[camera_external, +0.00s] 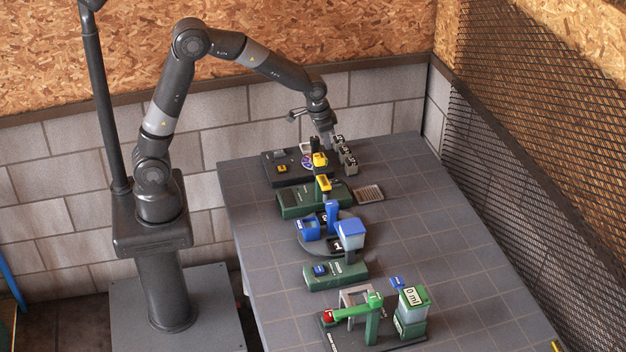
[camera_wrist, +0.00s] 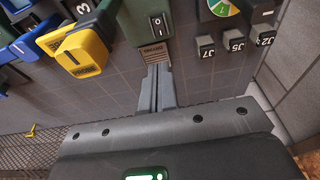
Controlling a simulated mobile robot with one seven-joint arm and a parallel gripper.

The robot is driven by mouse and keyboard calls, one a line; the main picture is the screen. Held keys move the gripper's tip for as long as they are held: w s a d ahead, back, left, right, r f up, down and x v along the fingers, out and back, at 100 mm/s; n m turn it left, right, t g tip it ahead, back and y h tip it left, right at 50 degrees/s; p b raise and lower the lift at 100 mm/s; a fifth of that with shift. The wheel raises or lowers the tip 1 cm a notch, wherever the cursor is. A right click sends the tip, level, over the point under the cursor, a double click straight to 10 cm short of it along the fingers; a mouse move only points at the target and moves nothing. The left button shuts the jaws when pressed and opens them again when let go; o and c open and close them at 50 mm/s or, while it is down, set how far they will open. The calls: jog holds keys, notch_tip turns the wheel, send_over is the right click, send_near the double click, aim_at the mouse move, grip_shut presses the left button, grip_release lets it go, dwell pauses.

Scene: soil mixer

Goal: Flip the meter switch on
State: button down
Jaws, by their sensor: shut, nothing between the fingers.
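I cannot tell which way the rocker is tipped. A round dial (camera_wrist: 222,6) with green and yellow parts shows at the top edge, partly cut off. My gripper (camera_wrist: 158,70) is shut and empty. Its fingertips point at the label end of the switch housing; whether they touch it I cannot tell. In the external view, my gripper (camera_external: 328,137) is over the far end of the table, beside the dark meter base (camera_external: 295,177); the switch is not clear there.
Small dark blocks marked J7 (camera_wrist: 206,48) and J5 (camera_wrist: 234,41) stand right of the switch. Green and blue devices (camera_external: 337,275) line the table (camera_external: 450,240). The table's right side is mostly clear.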

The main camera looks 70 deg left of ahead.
aim_at(336, 181)
jog(key=x, duration=1.4)
